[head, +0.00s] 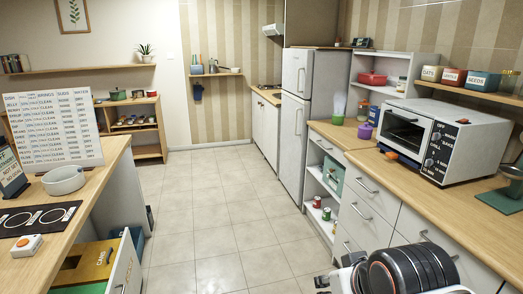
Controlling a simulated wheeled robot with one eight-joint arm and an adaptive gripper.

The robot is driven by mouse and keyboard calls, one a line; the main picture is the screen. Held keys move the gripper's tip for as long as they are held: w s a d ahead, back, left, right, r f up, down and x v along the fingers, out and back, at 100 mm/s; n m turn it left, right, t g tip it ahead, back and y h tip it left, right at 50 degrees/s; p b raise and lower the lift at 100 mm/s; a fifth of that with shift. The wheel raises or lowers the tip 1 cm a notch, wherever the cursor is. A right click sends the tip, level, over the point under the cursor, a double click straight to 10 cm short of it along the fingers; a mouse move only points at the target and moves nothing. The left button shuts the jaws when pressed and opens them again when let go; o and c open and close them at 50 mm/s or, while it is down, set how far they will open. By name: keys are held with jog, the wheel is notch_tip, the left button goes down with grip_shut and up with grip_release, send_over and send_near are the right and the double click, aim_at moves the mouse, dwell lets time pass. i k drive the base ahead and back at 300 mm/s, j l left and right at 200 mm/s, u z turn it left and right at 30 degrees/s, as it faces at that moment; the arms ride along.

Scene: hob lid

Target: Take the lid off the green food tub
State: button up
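I cannot tell for certain which thing is the green food tub. A teal-green box (333,174) with a pale patch sits on the open shelf below that counter. A green pot (118,94) stands on the far left shelf unit. Part of my arm, black and white, shows at the bottom right. I cannot make out my gripper's fingers.
The left counter holds a grey bowl (64,180) and a sign board (53,132). A drawer (125,273) stands open below it. The tiled floor (210,205) between is clear.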

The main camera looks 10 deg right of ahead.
aim_at(336, 121)
jog(key=i+z, duration=0.25)
jog(key=i, duration=1.95)
